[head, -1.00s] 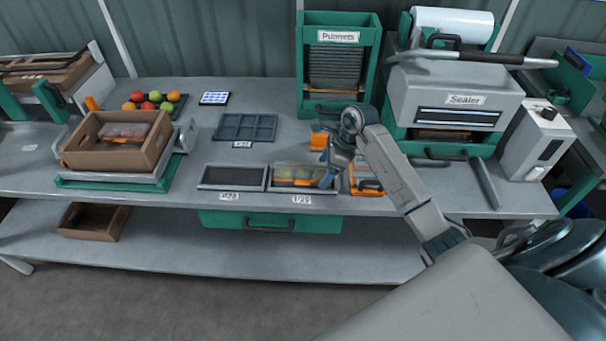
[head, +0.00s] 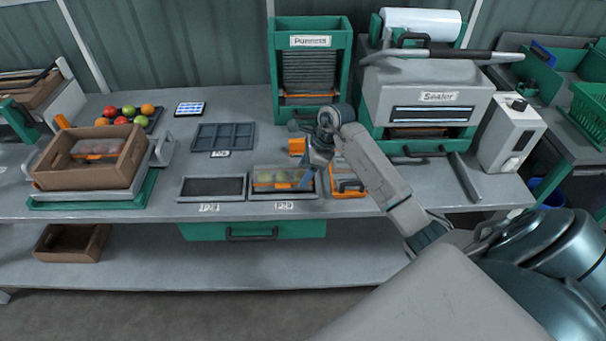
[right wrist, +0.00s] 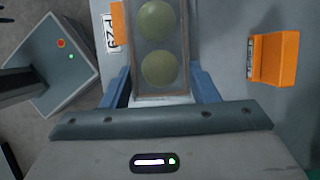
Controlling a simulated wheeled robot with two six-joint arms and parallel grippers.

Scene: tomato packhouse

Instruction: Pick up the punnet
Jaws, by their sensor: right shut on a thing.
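The punnet (head: 270,177) is a clear pack with an orange band and green and yellowish tomatoes inside. In the head view it is over the right-hand shallow tray (head: 284,197) on the bench and appears raised slightly above it. My right gripper (head: 312,180) is shut on the punnet's right end. In the right wrist view, the punnet (right wrist: 156,45) sits between the blue fingers (right wrist: 160,88), with two green tomatoes showing. My left gripper is not in view.
An empty dark tray (head: 213,187) lies left of the punnet. An orange-framed item (head: 347,188) is close on the right. Behind stand the punnet dispenser (head: 308,75) and the sealer (head: 425,95). A brown crate (head: 90,175) is at the left.

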